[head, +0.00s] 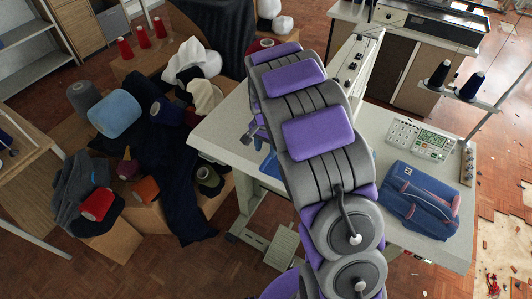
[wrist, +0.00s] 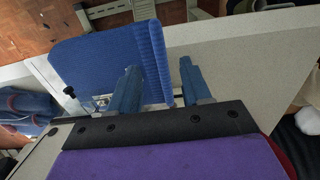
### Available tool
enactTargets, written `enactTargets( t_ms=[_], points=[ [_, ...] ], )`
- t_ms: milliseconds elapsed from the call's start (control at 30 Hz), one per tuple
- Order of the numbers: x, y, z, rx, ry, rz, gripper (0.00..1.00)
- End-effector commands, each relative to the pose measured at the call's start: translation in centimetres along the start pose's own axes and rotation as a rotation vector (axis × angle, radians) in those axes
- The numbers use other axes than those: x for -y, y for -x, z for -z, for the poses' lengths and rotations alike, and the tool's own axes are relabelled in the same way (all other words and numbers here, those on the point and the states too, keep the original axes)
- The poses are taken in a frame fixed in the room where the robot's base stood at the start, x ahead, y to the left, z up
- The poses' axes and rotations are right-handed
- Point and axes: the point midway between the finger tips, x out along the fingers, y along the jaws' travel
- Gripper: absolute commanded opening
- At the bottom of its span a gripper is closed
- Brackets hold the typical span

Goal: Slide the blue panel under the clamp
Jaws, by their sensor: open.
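The blue panel (wrist: 95,62), with a ribbed band along its right edge, lies at the white table's edge in the wrist view. My gripper (wrist: 158,66) is open, with its two blue fingers apart. The ribbed band shows between the fingers, and the left finger overlaps the panel in the picture. I cannot tell whether either finger touches it. A small metal part (wrist: 98,103), possibly the clamp, is by the panel's lower left edge, partly hidden. In the head view my arm hides the gripper and most of the panel; a blue bit (head: 269,166) shows beside it.
The white table (head: 225,132) carries a folded blue garment (head: 420,200), a control box with a display (head: 422,140) and thread cones (head: 470,86) at right. Boxes with fabric and spools (head: 115,112) crowd the floor at left.

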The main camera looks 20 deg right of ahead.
Motion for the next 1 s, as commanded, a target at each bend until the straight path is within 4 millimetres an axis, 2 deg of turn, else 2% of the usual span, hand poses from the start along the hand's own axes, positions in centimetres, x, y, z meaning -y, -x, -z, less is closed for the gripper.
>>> enactTargets(
  t_ms=[33, 200, 500, 700, 1000],
  points=[
    [0.1, 1.6, 0.1, -0.006, 0.0, 0.005, 0.48],
    [0.2, 5.5, 0.2, -0.008, 0.001, 0.006, 0.48],
    [0.1, 10.7, 0.1, -0.002, 0.0, 0.001, 0.48],
    [0.2, 12.1, 0.1, -0.004, 0.0, 0.002, 0.48],
    [0.1, 12.2, 0.1, -0.002, 0.0, 0.0, 0.48]
  ],
)
